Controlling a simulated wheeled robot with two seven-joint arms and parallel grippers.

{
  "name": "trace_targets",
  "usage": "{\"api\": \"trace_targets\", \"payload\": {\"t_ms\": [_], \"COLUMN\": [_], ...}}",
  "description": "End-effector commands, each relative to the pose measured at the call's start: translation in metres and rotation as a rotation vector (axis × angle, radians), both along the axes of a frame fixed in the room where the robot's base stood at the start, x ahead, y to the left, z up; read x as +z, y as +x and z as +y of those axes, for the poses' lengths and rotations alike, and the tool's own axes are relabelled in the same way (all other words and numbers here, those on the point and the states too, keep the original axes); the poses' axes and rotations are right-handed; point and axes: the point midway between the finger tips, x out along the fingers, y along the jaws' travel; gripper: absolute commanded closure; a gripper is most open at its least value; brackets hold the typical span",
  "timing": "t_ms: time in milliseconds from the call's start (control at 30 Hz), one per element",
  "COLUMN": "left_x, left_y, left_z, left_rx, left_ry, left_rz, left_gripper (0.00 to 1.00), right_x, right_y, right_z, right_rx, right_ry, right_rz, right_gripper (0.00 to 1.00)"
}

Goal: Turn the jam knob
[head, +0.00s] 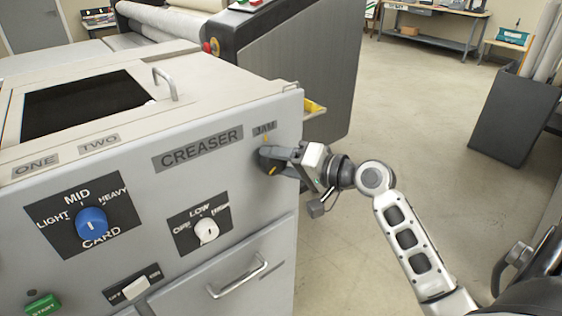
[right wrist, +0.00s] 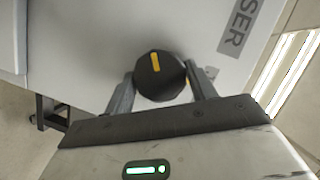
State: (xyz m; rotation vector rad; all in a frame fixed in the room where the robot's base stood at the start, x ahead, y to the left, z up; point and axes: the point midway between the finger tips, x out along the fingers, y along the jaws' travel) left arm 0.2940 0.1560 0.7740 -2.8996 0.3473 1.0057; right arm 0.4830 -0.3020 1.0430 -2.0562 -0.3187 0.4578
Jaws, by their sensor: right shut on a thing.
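The jam knob (right wrist: 160,78) is a black round knob with a yellow pointer mark, on the grey front panel of the creaser (head: 140,190). It sits below the small JAM label (head: 264,129) at the panel's upper right. My right gripper (head: 270,160) is at the knob, with one finger on each side of it. In the right wrist view my right gripper (right wrist: 160,90) is shut on the knob, and the yellow mark shows near its upper edge. In the head view the fingers hide most of the knob. My left gripper is not in view.
The panel also has a blue card knob (head: 91,223), a white knob (head: 206,230), a white switch (head: 135,287), a green start button (head: 42,305) and a drawer handle (head: 238,278). A dark machine (head: 290,70) stands behind. The floor at right is open around a dark bin (head: 515,115).

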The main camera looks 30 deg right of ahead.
Motion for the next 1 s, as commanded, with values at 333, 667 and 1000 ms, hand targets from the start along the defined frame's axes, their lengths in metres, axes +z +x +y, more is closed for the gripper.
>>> {"api": "trace_targets", "payload": {"t_ms": [333, 667, 1000], "left_x": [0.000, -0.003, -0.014], "left_y": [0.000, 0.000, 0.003], "left_z": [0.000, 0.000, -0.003], "left_rx": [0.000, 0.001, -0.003], "left_ry": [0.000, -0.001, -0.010], "left_rz": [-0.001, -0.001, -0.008], "left_gripper": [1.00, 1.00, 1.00], "right_x": [0.002, 0.001, 0.013], "right_y": [0.000, -0.011, -0.080], "right_z": [-0.001, -0.005, -0.036], "right_rx": [-0.002, -0.001, -0.002], "right_ry": [-0.002, -0.004, -0.006], "right_rz": [-0.004, 0.000, 0.001], "right_gripper": [0.23, 0.23, 0.23]}}
